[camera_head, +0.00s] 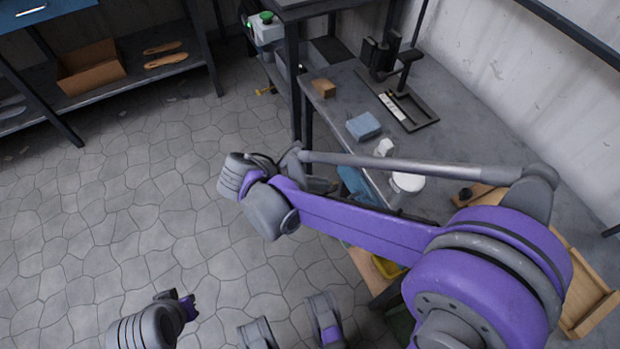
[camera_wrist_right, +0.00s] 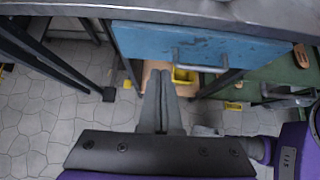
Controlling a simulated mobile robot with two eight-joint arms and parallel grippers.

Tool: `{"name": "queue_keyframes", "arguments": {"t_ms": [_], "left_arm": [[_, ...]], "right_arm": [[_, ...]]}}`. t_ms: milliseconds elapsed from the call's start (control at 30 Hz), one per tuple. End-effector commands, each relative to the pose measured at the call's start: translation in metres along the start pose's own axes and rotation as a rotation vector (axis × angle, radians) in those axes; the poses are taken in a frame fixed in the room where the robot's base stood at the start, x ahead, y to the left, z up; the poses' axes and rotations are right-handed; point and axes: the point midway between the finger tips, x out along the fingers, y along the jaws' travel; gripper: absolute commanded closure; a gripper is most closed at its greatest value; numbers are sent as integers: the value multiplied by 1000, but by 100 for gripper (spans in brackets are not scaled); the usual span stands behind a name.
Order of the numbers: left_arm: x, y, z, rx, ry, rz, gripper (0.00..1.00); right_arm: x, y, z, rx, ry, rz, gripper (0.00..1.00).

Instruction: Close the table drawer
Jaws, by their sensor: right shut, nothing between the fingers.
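The blue table drawer (camera_wrist_right: 195,44) shows its front and grey bar handle (camera_wrist_right: 198,66) under the table edge in the right wrist view. In the head view a blue part of it (camera_head: 354,184) shows beside the table, mostly behind my right arm. How far it stands out is hard to tell. My right gripper (camera_wrist_right: 163,74) is shut and empty, its fingertips in front of the drawer's lower edge, left of the handle. Whether they touch it I cannot tell.
The grey worktable (camera_head: 345,85) holds a blue block (camera_head: 364,126), a small brown block (camera_head: 324,88) and a black press (camera_head: 385,55). A yellow bin (camera_wrist_right: 184,76) stands below the drawer. A shelf with a cardboard box (camera_head: 90,68) is at back left. The tiled floor on the left is clear.

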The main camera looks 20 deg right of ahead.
Motion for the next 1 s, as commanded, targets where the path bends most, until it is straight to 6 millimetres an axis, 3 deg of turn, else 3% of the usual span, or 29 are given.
{"name": "queue_keyframes", "arguments": {"t_ms": [100, 333, 1000], "left_arm": [[10, 0, 3, 0, -3, 0, 100], [17, 0, 4, 0, -5, 0, 100], [17, 0, 4, 0, -5, 0, 100]], "right_arm": [[30, 0, -1, 2, -1, -3, 100], [59, 0, 17, 2, -1, -2, 100], [76, 0, 34, 1, 0, -2, 100]]}}
